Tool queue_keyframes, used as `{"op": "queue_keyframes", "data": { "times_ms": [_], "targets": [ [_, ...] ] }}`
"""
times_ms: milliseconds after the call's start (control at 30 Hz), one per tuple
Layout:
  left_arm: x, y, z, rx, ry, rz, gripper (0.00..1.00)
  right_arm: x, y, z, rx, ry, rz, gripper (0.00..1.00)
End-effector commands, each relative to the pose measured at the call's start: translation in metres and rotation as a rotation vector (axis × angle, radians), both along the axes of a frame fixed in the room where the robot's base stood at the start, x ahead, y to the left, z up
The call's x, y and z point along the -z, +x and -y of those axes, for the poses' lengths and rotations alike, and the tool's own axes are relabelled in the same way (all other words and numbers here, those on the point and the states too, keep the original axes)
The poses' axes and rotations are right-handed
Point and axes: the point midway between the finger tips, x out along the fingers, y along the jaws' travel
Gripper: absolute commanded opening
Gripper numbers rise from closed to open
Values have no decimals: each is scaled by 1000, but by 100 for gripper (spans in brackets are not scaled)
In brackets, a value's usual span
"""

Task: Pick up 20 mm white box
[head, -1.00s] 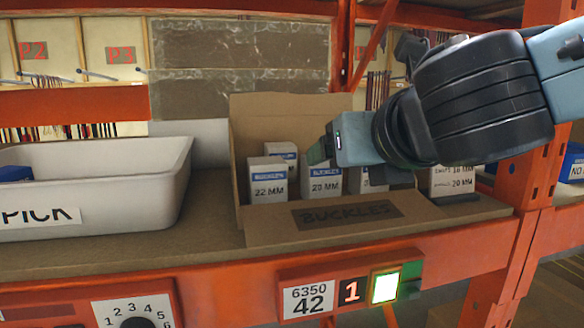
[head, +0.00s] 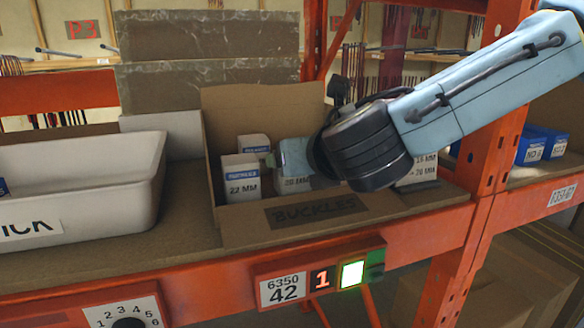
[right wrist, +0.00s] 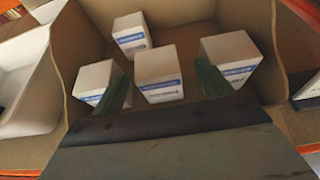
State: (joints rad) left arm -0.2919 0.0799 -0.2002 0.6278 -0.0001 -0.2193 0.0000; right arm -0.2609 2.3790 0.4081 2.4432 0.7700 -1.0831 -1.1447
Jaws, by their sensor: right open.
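The 20 mm white box (head: 293,185) stands in the front row of an open cardboard carton (head: 236,228), marked BUCKLES. My right gripper partly covers it in the head view. In the right wrist view a white box (right wrist: 158,80), apparently this one, stands between the two fingers of my right gripper (right wrist: 162,90). The fingers are open, and I cannot tell whether they touch it. In the head view my right gripper (head: 272,160) is over the front of the carton. My left gripper is not in view.
A 22 MM box (head: 241,180) stands left of the 20 mm box, with another white box (head: 253,145) behind. Another box (right wrist: 232,60) is close on the right. A white tray (head: 155,180) is left of the carton. An orange upright (head: 492,165) stands at right.

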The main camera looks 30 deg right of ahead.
Motion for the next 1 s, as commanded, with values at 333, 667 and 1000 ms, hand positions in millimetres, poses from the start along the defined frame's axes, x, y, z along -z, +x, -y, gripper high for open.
{"op": "queue_keyframes", "data": {
  "times_ms": [333, 667, 1000],
  "targets": [
    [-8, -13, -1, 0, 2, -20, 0, 9, 31, 4, 1, 1, -3, 78],
    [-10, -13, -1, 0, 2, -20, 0, 17, 49, 8, 0, 1, 1, 78],
    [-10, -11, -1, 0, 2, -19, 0, 17, 49, 8, 0, 1, 1, 53]
  ]
}}
